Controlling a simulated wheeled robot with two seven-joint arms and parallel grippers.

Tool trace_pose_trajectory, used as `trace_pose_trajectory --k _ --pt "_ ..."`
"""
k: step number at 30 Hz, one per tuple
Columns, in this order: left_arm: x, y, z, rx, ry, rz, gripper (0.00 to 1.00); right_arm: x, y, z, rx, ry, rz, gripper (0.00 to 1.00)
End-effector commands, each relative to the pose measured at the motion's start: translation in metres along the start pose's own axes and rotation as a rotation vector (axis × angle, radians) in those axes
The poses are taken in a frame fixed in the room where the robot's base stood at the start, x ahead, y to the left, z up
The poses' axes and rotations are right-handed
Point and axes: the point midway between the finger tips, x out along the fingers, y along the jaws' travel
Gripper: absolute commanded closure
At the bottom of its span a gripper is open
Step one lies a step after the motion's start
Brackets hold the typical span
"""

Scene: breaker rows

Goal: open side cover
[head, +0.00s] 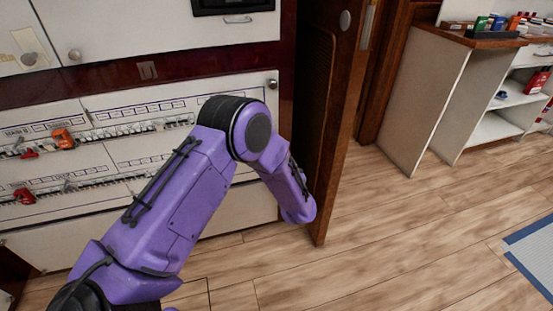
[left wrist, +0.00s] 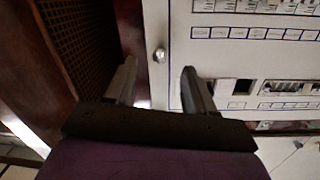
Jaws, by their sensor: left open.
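A white breaker panel (head: 245,85) with printed labels and rows of breakers stands at the left in the head view. A small round knob (head: 272,83) sits at its upper right corner. In the left wrist view, the knob (left wrist: 160,55) shows on the white panel (left wrist: 185,35), just beyond and between the fingertips. My left gripper (left wrist: 159,70) is open and empty, with one finger on each side of the knob in the picture. Whether they touch the panel cannot be told. In the head view, my purple forearm hides the gripper. My right gripper is out of view. Which part is the side cover is unclear.
A brown wooden door-like panel (head: 335,110) with a dark grille stands right of the breaker panel, close to my left wrist. White upper doors (head: 150,35) have knobs. Orange (head: 63,138) and red (head: 25,196) pieces sit on the breakers.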

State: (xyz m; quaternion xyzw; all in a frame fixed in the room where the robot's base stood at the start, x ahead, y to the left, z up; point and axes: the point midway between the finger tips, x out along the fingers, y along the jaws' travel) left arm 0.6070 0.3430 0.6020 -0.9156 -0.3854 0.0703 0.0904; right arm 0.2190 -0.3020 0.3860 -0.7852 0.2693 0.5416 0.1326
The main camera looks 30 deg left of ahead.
Motion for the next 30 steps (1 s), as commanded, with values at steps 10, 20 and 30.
trace_pose_trajectory --k 10,20,30 --pt "0.057 0.0 -0.021 -0.001 0.044 -0.074 0.45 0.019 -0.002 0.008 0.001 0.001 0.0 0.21" --pt "0.113 -0.003 -0.024 0.002 0.045 -0.069 0.45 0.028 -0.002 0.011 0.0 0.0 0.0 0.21" --pt "0.118 -0.004 -0.025 0.004 0.045 -0.067 0.55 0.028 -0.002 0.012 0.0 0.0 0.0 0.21"
